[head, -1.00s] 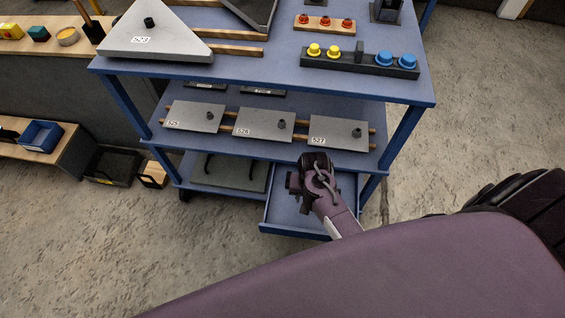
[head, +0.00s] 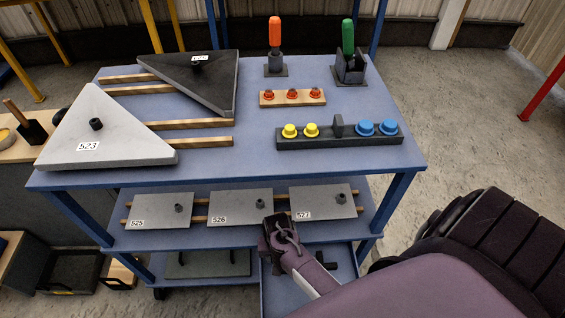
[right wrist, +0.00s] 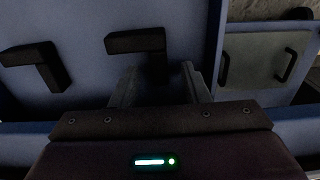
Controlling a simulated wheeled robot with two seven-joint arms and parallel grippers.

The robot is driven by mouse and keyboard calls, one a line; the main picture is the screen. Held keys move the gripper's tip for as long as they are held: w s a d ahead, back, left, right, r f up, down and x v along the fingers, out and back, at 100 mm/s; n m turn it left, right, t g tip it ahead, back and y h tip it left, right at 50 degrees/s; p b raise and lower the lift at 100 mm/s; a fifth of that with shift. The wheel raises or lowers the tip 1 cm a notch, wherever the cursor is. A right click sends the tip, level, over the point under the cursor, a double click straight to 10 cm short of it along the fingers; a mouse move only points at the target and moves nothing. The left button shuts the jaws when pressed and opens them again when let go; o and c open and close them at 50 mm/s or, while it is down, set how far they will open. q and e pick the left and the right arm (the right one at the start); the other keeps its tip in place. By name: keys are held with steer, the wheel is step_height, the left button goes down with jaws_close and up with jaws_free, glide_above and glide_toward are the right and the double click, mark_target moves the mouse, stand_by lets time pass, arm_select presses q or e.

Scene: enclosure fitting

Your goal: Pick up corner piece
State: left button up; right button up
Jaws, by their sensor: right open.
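Two dark L-shaped corner pieces lie flat on a blue surface in the right wrist view, a left one (right wrist: 35,67) and a middle one (right wrist: 138,41). My right gripper (right wrist: 160,82) is open, its two fingers spread apart. One leg of the middle piece shows between the fingertips; I cannot tell whether they touch it. In the head view my right gripper (head: 278,234) is over the pulled-out drawer (head: 283,292) under the cart's right side. A dark part (head: 327,262) shows in that drawer beside my wrist. My left gripper is not in view.
Grey plates (head: 240,208) lie on the cart's middle shelf, near my right gripper. The blue cart top (head: 240,165) holds triangular panels, yellow and blue knobs, and tools in stands. A panel with two handles (right wrist: 262,55) lies right of the drawer wall.

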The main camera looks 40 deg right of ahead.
steer(key=shift+f, duration=0.5)
jaws_close()
steer(key=shift+r, duration=0.15)
